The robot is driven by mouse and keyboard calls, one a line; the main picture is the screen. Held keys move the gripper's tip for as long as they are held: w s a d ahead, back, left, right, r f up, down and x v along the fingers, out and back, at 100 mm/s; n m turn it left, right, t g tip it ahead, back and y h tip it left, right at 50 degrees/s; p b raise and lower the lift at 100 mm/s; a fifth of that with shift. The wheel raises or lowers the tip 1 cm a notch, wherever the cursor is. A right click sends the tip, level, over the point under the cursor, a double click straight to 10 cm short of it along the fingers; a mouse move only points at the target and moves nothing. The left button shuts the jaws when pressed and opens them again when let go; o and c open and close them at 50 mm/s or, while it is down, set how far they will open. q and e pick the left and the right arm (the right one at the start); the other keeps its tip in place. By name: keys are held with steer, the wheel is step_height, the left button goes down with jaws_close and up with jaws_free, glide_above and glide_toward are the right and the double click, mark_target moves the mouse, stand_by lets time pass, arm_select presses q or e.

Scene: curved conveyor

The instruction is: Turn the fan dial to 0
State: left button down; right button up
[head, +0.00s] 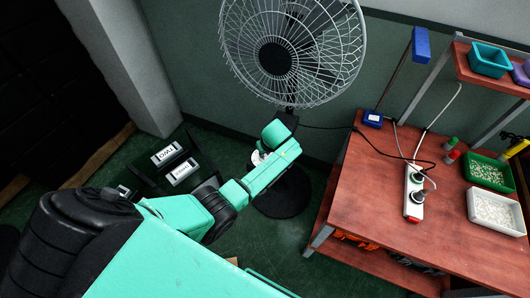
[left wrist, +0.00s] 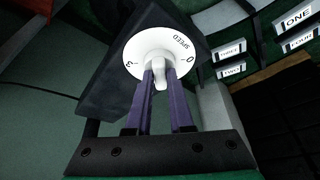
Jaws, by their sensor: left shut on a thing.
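The fan (head: 290,55) stands against the green wall in the head view, with a dark control box (head: 288,118) on its pole. In the left wrist view the round white dial (left wrist: 142,50) faces me, with SPEED, a 0 at its right and a 3 at its left. Its white knob (left wrist: 159,76) sticks out between the two purple fingers of my left gripper (left wrist: 160,85). The gripper is shut on this knob. In the head view my left arm reaches up to the fan and mostly hides the dial. My right gripper is out of view.
A red-brown workbench (head: 375,195) stands at the right, with a power strip (head: 413,192), a green tray (head: 488,158) and a white tray (head: 470,207). A dark rack (head: 150,185) with labelled slots is left of the fan. Cables run from fan to bench.

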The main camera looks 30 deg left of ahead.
arm_select(q)
steer(key=shift+w+r, duration=0.1)
steer(key=shift+r, duration=0.05)
steer(key=c, duration=0.8)
jaws_free()
steer(key=v, duration=1.4)
steer(key=shift+s+r+b, duration=0.2)
steer(key=shift+s+b, duration=0.05)
steer(key=shift+b, duration=0.1)
